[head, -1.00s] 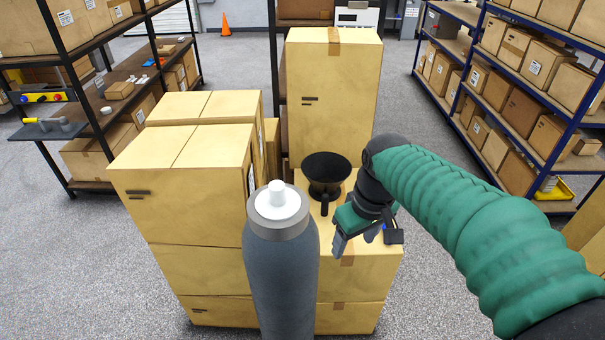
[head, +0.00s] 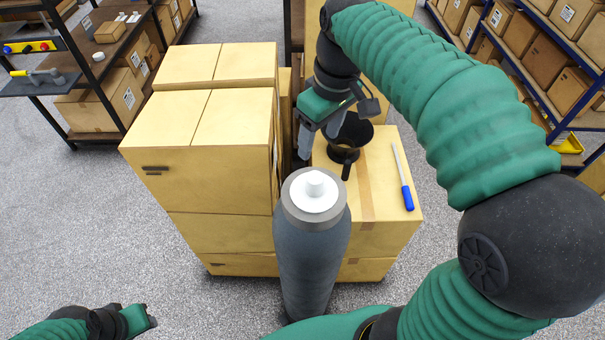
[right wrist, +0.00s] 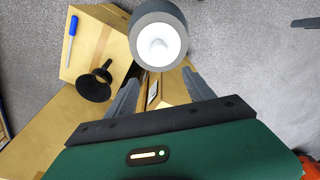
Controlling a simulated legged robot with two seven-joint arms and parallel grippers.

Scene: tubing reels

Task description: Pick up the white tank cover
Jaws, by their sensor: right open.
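The white tank cover (head: 315,190) sits on top of a tall grey tank (head: 312,255) in the middle of the head view. In the right wrist view the cover (right wrist: 158,44) shows from above, inside the tank's grey rim. My right gripper (head: 318,146) is open and empty, beyond the tank and close to the black funnel-shaped object. In the right wrist view its two fingers (right wrist: 161,90) are apart, with the cover ahead of their tips and not between them. My left gripper (head: 148,318) shows only partly at the bottom left, away from the tank; its jaw opening is unclear.
A black funnel-shaped object (head: 349,135) and a blue-handled tool (head: 405,190) are on a low box (head: 375,215) behind the tank. Taller stacked boxes (head: 200,130) stand to the left. Shelves line both sides.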

